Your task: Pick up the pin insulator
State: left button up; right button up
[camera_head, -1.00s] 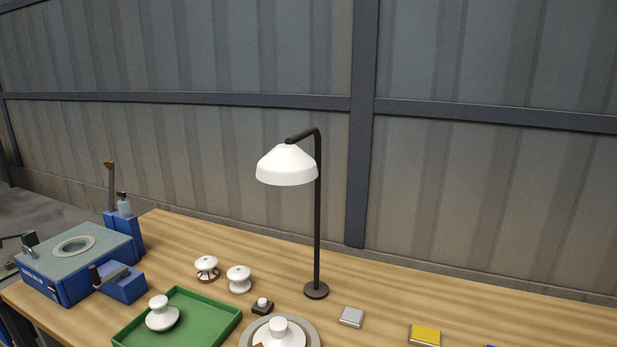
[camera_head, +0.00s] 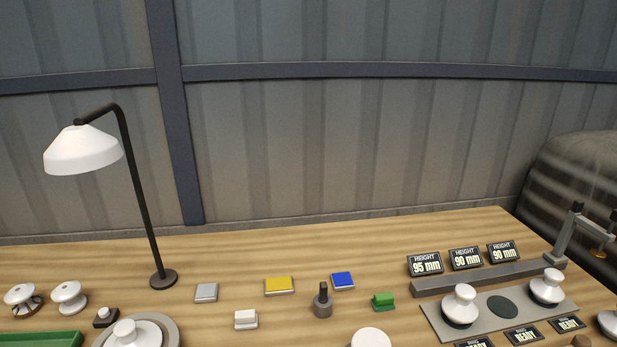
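Several white insulators show, and I cannot tell which one is the pin insulator. Two small spool-like ones, a left one (camera_head: 22,299) and a right one (camera_head: 69,297), stand at the far left. A wide, disc-shaped one (camera_head: 134,334) sits on a grey round plate at the bottom left. Two knobbed ones, a left one (camera_head: 460,304) and a right one (camera_head: 547,287), stand on a grey plate (camera_head: 436,321) at the right. A white round top (camera_head: 371,338) is cut off by the bottom edge. Neither gripper is in view.
A lamp (camera_head: 83,150) stands at the left and rises high. A green tray (camera_head: 40,338) is cut off at the bottom left. Yellow (camera_head: 279,285) and blue (camera_head: 343,280) blocks lie mid-table. Height signs (camera_head: 426,265) stand behind a grey bar (camera_head: 490,277). The back of the table is mostly clear.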

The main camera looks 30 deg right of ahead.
aim_at(546, 291)
jog(key=z, duration=2.45)
jog(key=l+z, duration=0.1)
jog(key=l, duration=0.55)
